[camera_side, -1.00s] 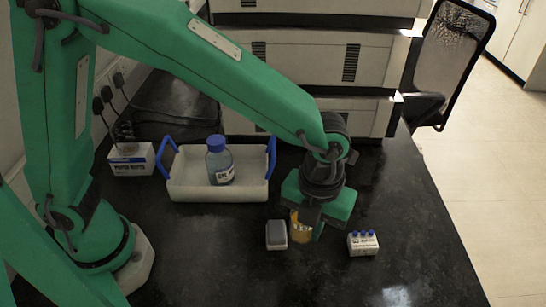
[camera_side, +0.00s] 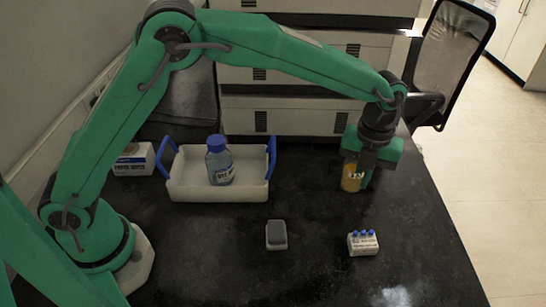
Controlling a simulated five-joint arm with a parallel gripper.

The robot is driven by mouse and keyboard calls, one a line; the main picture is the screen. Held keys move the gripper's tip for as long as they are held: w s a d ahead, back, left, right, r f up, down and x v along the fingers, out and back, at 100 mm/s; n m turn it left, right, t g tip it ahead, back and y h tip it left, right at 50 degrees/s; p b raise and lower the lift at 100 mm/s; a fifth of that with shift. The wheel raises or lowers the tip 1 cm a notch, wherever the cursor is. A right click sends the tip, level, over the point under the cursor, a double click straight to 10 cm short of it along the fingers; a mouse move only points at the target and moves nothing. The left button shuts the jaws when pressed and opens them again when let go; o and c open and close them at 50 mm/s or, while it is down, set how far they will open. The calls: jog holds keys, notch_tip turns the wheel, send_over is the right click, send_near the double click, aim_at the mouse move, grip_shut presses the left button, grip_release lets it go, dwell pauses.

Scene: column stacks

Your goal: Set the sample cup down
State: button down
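The sample cup (camera_side: 351,178) is a small orange-yellow cup at the back right of the black bench, in front of the stacked instruments. My gripper (camera_side: 358,170) is over it, with the fingers around the upper part of the cup. It appears shut on the cup, though the green gripper body hides part of the contact. The cup is upright. I cannot tell whether its base touches the bench or hangs just above it.
A white tray (camera_side: 190,190) with blue handles holds a blue-capped bottle (camera_side: 219,162). A grey-topped block (camera_side: 276,235) and a white box with blue caps (camera_side: 362,243) stand nearer the front. Stacked instruments (camera_side: 290,118) stand behind. The bench's right side is clear.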

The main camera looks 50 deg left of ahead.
jog(key=shift+w+a+f, duration=0.1)
jog(key=w+a+f, duration=0.2)
jog(key=w, duration=0.1)
jog(key=w+a+f, duration=0.2)
jog(key=w+a, duration=0.1)
jog(key=w+a+f, duration=0.2)
jog(key=shift+w+a+f, duration=0.15)
jog(key=shift+w+f, duration=0.25)
jog(key=shift+f, duration=0.1)
jog(key=shift+f, duration=1.95)
jog(key=shift+f, duration=0.1)
jog(key=c, duration=1.6)
grip_release()
